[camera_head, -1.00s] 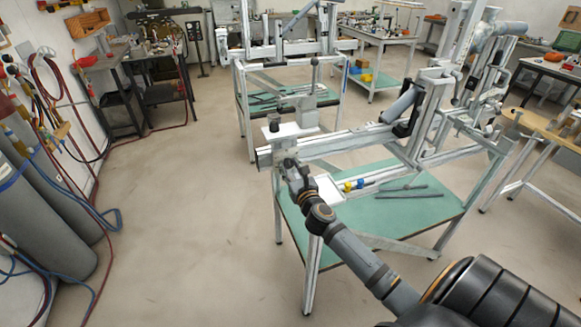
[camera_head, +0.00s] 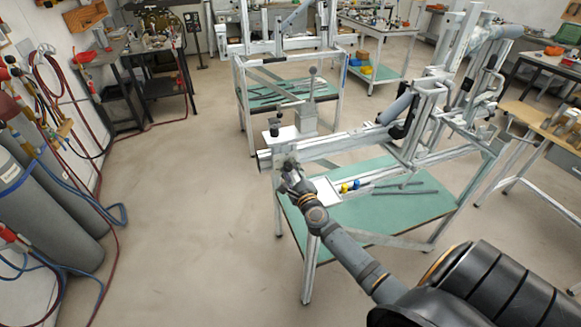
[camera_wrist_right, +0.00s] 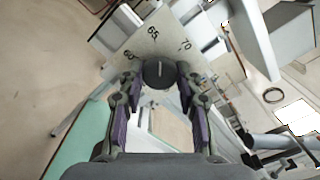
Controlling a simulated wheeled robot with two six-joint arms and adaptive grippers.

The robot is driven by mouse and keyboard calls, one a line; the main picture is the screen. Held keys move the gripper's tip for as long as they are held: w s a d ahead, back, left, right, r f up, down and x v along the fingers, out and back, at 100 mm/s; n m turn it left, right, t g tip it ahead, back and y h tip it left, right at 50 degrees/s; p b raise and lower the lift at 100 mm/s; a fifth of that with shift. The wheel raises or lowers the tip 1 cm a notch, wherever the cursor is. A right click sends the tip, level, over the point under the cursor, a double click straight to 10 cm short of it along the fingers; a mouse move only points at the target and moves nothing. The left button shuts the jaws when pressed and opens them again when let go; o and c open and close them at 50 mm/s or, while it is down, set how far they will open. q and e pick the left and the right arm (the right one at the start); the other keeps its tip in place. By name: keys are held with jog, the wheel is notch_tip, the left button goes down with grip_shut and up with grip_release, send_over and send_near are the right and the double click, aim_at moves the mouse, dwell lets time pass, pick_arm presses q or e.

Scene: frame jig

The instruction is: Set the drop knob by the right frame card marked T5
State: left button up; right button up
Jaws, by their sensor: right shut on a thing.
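The dark round drop knob (camera_wrist_right: 158,73) sits between the fingertips of my right gripper (camera_wrist_right: 158,88) in the right wrist view. The fingers are shut on it from both sides. Behind it is a pale scale plate (camera_wrist_right: 145,42) with the numbers 60, 65 and 70. In the head view my right gripper (camera_head: 291,172) is at the near left end of the frame jig's beam (camera_head: 330,145) and hides the knob. A white sheet (camera_wrist_right: 298,117) lies at the right of the wrist view, with no readable marking. I cannot make out the T5 card. My left gripper is out of view.
A second jig bench (camera_head: 290,95) stands behind. Gas cylinders (camera_head: 40,215) and hoses line the left wall. The floor at left is clear.

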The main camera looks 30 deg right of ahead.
jog(key=shift+n+p, duration=0.45)
jog(key=shift+n, duration=0.55)
jog(key=o, duration=1.1)
jog(key=v, duration=1.2)
jog(key=shift+a+r, duration=0.1)
